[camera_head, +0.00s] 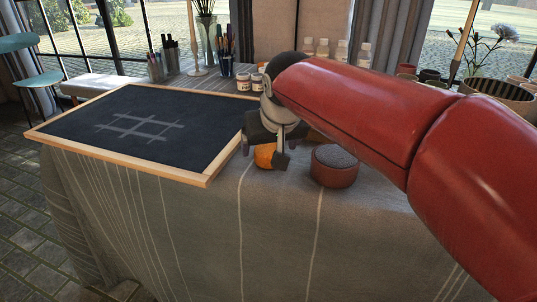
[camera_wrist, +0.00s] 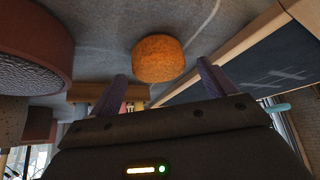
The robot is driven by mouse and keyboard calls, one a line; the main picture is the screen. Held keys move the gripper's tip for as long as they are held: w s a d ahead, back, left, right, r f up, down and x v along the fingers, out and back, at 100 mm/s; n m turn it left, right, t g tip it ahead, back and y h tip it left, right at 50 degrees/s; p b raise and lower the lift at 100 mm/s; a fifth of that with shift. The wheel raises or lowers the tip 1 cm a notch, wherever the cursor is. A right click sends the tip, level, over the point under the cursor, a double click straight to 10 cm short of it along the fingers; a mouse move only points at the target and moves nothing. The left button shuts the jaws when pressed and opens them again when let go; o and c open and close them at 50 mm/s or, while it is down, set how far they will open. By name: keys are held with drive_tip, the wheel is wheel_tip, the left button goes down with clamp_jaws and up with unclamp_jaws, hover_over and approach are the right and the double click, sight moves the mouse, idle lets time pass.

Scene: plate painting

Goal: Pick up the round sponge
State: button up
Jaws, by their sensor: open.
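The round sponge is orange. In the head view the sponge (camera_head: 265,157) sits on the cloth-covered table beside the chalkboard's right corner, partly hidden by my gripper. In the wrist view the sponge (camera_wrist: 158,58) shows whole, just beyond the fingertips and roughly centred between them. My gripper (camera_head: 264,150) is directly at the sponge from above in the head view, with a finger on either side of it in the picture. In the wrist view my gripper (camera_wrist: 165,80) has its two fingers spread, with nothing between them. I cannot tell whether a finger touches the sponge.
A reddish-brown round pot with a grey top (camera_head: 334,172) stands close on the right, also in the wrist view (camera_wrist: 62,45). The wood-framed chalkboard (camera_head: 75,120) lies at left. Jars (camera_head: 243,82), brush cups and bottles (camera_head: 342,50) stand behind. The front cloth is clear.

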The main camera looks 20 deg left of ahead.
sight(269, 148)
drive_tip(key=shift+x, duration=1.1)
drive_tip(key=c, duration=1.1)
drive_tip(key=shift+o, duration=0.2)
drive_tip(key=shift+r, duration=0.1)
wheel_tip(269, 148, up, 20)
drive_tip(key=p, duration=0.3)
drive_tip(key=shift+p, duration=0.4)
